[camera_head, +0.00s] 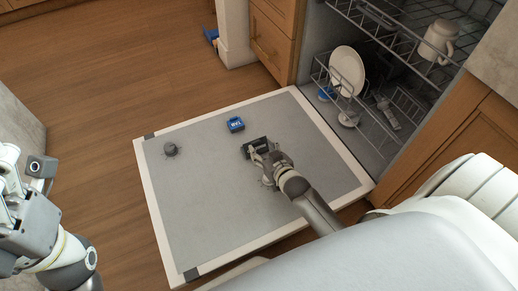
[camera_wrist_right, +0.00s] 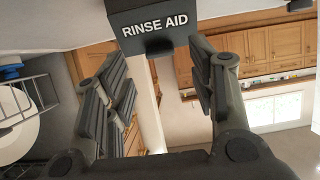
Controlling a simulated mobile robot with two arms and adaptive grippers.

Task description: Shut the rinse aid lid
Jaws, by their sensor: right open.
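The rinse aid lid (camera_head: 254,146) is a dark piece on the inner face of the lowered dishwasher door (camera_head: 205,210). In the right wrist view the lid (camera_wrist_right: 160,27) is a dark grey block with white RINSE AID lettering, and it looks raised. My right gripper (camera_head: 266,160) is right beside the lid in the head view. In the right wrist view its fingers (camera_wrist_right: 158,75) are spread apart with nothing between them, and the lid is just beyond the tips. My left arm's end (camera_head: 30,195) is at the left edge; its fingers cannot be made out.
A blue block (camera_head: 235,125) and a round grey knob (camera_head: 171,149) are on the door near the lid. Racks with a white plate (camera_head: 347,70) and a white mug (camera_head: 438,40) fill the dishwasher. Wooden floor (camera_head: 110,90) lies open around the door.

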